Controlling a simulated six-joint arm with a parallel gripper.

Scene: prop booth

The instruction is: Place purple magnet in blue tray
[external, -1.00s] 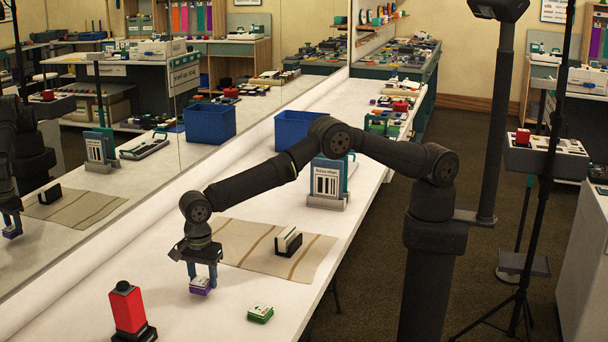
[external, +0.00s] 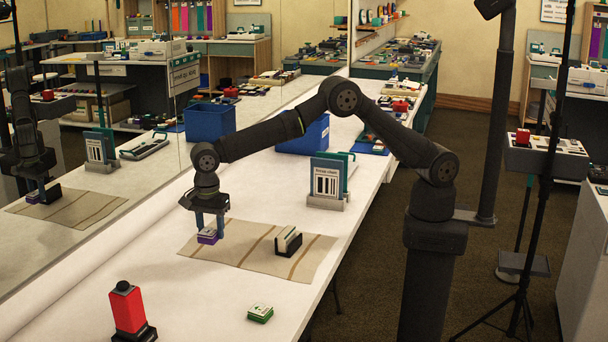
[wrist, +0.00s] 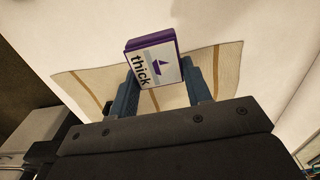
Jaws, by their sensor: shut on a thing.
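The purple magnet (external: 207,236) is a small block with a white label. My gripper (external: 209,228) is shut on it and holds it over the left part of the striped cloth in the external view. In the wrist view the magnet (wrist: 154,60) sits tilted between the two fingers, with the word "thick" on its label. The blue tray (external: 304,134) is a deep bin on the far part of the white table, partly hidden behind my arm. A blue bin at the left is seen in the mirror.
A striped cloth (external: 300,263) holds a dark holder with light cards (external: 288,241). A sign stand (external: 328,182) is on the table before the blue tray. A green magnet (external: 260,313) and a red block with a black knob (external: 128,308) are near the front. The mirror wall runs along the left.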

